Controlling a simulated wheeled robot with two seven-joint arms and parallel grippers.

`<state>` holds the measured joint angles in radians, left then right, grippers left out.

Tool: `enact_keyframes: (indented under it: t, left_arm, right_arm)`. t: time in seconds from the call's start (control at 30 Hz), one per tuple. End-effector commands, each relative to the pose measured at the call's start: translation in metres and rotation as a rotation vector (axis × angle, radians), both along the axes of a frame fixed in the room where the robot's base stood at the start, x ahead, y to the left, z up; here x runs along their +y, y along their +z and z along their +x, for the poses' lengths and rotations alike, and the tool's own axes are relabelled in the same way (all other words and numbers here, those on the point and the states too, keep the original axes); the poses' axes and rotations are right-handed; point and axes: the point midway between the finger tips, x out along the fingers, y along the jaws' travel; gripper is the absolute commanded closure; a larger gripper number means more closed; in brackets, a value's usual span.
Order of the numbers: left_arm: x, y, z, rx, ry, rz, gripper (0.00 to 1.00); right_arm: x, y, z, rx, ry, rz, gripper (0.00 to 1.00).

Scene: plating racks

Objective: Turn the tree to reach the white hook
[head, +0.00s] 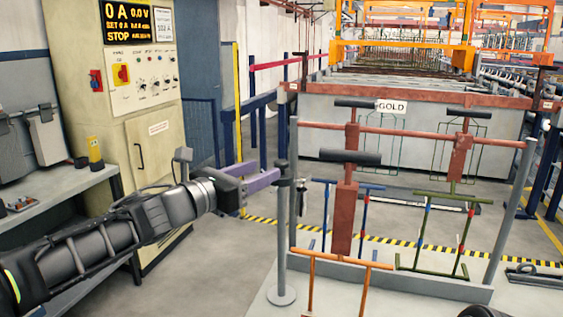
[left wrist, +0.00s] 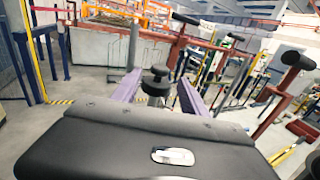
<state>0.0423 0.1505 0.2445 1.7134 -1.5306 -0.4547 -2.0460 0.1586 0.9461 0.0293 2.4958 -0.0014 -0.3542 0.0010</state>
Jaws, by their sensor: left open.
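The tree looks like a slim grey post (head: 282,235) on a round foot, with a black knob at its top. A small dark piece (head: 300,196) hangs at its right side near the top. I cannot make out a white hook in either view. My left gripper (head: 277,172) has purple fingers and reaches in from the left to the post's top. In the left wrist view the black knob (left wrist: 155,76) shows between the two spread fingers (left wrist: 158,88). The gripper is open; I cannot tell whether a finger touches the post. My right gripper is not in view.
A red-barred rack frame (head: 420,138) with hanging coloured racks stands right of the post. An orange rack (head: 345,260) is close by at the front. A control cabinet (head: 155,150) and a side bench (head: 60,190) stand left. Grey floor is open between cabinet and post.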

Motion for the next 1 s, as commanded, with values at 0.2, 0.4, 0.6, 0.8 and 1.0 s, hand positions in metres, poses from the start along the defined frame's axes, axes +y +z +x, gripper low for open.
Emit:
enact_keyframes:
  t: [0.2, 0.4, 0.6, 0.8, 1.0]
  left_arm:
    - [-0.001, 0.000, 0.001, 0.003, 0.000, -0.003, 0.48]
    - [-0.012, 0.001, 0.013, 0.005, -0.002, -0.005, 0.48]
    - [-0.032, 0.002, 0.037, 0.006, -0.002, -0.005, 0.48]
    - [-0.048, 0.001, 0.056, 0.006, -0.001, -0.005, 0.48]
    - [-0.051, 0.000, 0.060, 0.004, 0.000, -0.005, 0.48]
  right_arm:
    - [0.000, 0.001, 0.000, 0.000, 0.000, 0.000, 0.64]
    - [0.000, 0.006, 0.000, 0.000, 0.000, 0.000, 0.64]
    - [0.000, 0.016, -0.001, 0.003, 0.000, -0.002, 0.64]
    - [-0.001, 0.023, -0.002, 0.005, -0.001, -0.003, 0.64]
    - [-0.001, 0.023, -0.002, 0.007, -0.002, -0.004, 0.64]
